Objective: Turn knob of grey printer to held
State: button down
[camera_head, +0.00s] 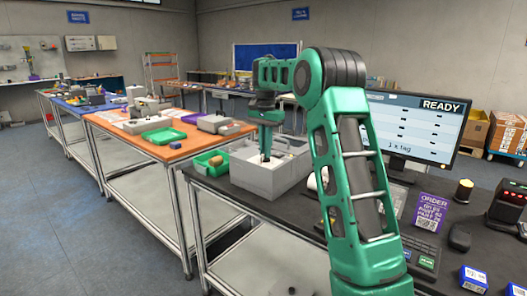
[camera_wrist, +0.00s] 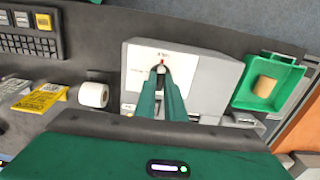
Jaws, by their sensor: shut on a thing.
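The grey printer (camera_head: 262,183) stands on the dark bench in the middle of the head view, and it also shows in the wrist view (camera_wrist: 213,75). In the wrist view, a small knob (camera_wrist: 161,63) with a red mark sits on the printer's white panel. Lettering above the knob is too small to read. My gripper (camera_wrist: 161,76) reaches down from above, its green fingers shut on the knob and partly hiding it. In the head view, my gripper (camera_head: 265,158) is low over the printer's top, and the knob cannot be made out.
A green bin (camera_wrist: 272,85) with a tan piece (camera_wrist: 265,86) stands beside the printer. A white roll (camera_wrist: 93,95) and a keyboard (camera_wrist: 28,38) lie on its other side. A monitor (camera_head: 418,127) reading READY stands to the right of my arm. An orange-topped table (camera_head: 165,152) is at left.

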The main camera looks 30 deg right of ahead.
jog(key=shift+w, duration=0.1)
jog(key=n, duration=0.5)
jog(key=shift+a+r+n, duration=0.1)
jog(key=shift+n, duration=0.2)
jog(key=n, duration=0.5)
jog(key=shift+w+n, duration=0.1)
jog(key=shift+n, duration=0.2)
jog(key=n, duration=0.3)
jog(key=shift+n, duration=1.7)
jog(key=c, duration=1.8)
grip_release()
jog(key=shift+c, duration=0.2)
